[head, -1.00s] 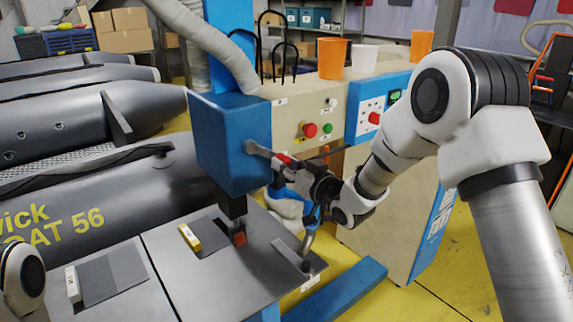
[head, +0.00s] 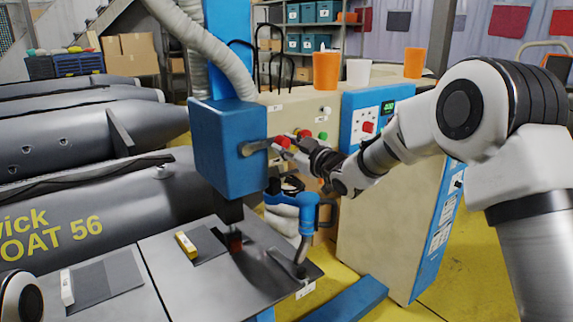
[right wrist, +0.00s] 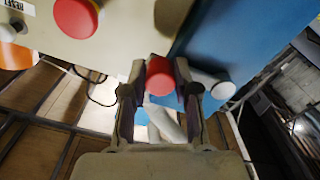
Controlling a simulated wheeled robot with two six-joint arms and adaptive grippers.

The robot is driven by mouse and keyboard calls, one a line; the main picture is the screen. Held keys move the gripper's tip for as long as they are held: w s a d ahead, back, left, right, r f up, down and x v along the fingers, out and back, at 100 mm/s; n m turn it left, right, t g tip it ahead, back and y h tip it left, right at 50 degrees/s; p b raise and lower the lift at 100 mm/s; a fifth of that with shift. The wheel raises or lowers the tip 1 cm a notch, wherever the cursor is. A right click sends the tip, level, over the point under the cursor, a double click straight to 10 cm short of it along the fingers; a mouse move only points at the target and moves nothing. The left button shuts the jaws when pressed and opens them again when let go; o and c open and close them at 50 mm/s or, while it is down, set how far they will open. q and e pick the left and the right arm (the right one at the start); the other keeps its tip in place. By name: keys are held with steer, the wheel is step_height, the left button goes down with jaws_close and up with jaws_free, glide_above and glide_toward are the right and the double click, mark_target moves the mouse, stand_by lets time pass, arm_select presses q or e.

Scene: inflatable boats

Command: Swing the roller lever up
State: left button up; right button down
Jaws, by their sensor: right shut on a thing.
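The roller lever (head: 256,147) is a grey arm on the right side of the blue machine head (head: 222,150). It points right and slightly upward and ends in a red knob (head: 281,141). My right gripper (head: 285,146) is shut on the red knob, coming in from the right. In the right wrist view, the knob (right wrist: 160,76) sits between the two dark fingers. The lever's far end is partly hidden there by the fingers. My left gripper is out of view.
A beige cabinet (head: 390,200) with red and green buttons (head: 323,135) stands close behind the gripper. Orange cups (head: 326,71) and a white cup (head: 358,72) stand on top. A grey work table (head: 190,290) lies below. Grey inflatable boats (head: 95,210) fill the left.

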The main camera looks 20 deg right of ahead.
mark_target(281, 144)
step_height(281, 144, up, 2)
steer(key=n+b, duration=0.2)
steer(key=shift+a+n, duration=0.1)
steer(key=shift+n, duration=0.3)
steer(key=shift+s+a+r+n+b, duration=0.15)
steer(key=shift+a+r+n+b, duration=0.15)
steer(key=shift+r+n+b, duration=0.6)
steer(key=shift+s+a+r+n+b, duration=0.1)
steer(key=shift+a+r+n+b, duration=0.25)
steer(key=shift+r+n, duration=0.6)
steer(key=shift+f+n, duration=0.25)
steer(key=c, duration=1)
jaws_free()
steer(key=shift+o, duration=0.7)
steer(key=shift+a, duration=0.1)
steer(key=shift+s, duration=0.1)
